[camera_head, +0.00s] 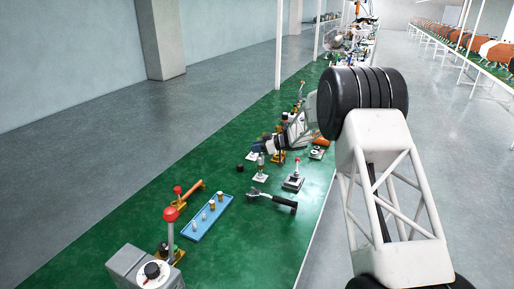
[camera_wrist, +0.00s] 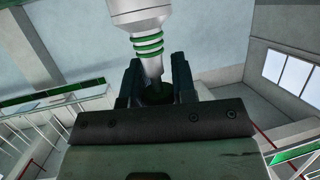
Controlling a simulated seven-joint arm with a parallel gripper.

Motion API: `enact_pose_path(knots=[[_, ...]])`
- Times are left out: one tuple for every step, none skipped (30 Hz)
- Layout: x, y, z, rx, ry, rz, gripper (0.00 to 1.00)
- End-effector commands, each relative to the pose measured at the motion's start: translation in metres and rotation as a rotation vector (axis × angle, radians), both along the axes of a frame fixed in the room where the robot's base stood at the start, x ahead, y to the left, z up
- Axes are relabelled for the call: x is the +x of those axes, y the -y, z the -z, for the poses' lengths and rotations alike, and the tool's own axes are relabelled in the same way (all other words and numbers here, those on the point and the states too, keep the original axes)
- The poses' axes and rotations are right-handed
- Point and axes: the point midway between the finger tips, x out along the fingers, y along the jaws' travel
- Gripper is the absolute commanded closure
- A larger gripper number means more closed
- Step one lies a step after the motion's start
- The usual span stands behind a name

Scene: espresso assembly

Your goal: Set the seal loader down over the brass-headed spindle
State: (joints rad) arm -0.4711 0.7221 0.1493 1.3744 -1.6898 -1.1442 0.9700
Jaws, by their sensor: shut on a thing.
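My gripper (camera_wrist: 155,88) is shut on a pale grey stepped part with green rings around it, which I take to be the seal loader (camera_wrist: 143,22). Its narrow end sits between the dark fingers in the wrist view, and its wide end runs out of the top of the picture. In the head view my gripper (camera_head: 268,147) is small, over the far part of the green bench, close to an upright grey piece on a white base (camera_head: 259,178). I cannot tell whether they touch. I cannot single out the brass-headed spindle with certainty among the small parts there.
A blue tray (camera_head: 197,233) with several small pegs lies on the green bench (camera_head: 110,228). A dark-handled tool (camera_head: 272,199), a red-knobbed press (camera_head: 293,182), a red-knobbed lever (camera_head: 171,215) and a grey machine (camera_head: 125,264) stand around it. The bench's left side is clear.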

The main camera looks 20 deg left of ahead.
Motion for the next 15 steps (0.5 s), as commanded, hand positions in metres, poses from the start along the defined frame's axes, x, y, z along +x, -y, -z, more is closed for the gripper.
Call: enact_pose_path(knots=[[0.0001, 0.0, 0.0006, 0.0, 0.0, 0.0, 1.0], [0.0001, 0.0, 0.001, 0.0, 0.0, 0.0, 1.0], [0.0001, 0.0, 0.0016, 0.0, 0.0, 0.0, 1.0], [0.0001, 0.0, 0.002, 0.0, 0.0, 0.0, 1.0], [0.0001, 0.0, 0.0024, 0.0, 0.0, 0.0, 1.0], [0.0001, 0.0, 0.003, 0.0, 0.0, 0.0, 1.0], [0.0001, 0.0, 0.0034, 0.0, 0.0, 0.0, 1.0], [0.0001, 0.0, 0.0037, 0.0, 0.0, 0.0, 1.0], [0.0001, 0.0, 0.0044, 0.0, 0.0, 0.0, 1.0], [0.0001, 0.0, 0.0047, 0.0, 0.0, 0.0, 1.0], [0.0001, -0.0001, 0.0051, 0.0, 0.0, 0.0, 1.0], [0.0002, 0.0, 0.0056, 0.0, 0.0, 0.0, 1.0], [0.0001, 0.0, 0.0061, 0.0, 0.0, 0.0, 1.0], [0.0001, -0.0001, 0.0065, 0.0, 0.0, 0.0, 1.0], [0.0001, -0.0001, 0.0071, 0.0, 0.0, 0.0, 1.0]])
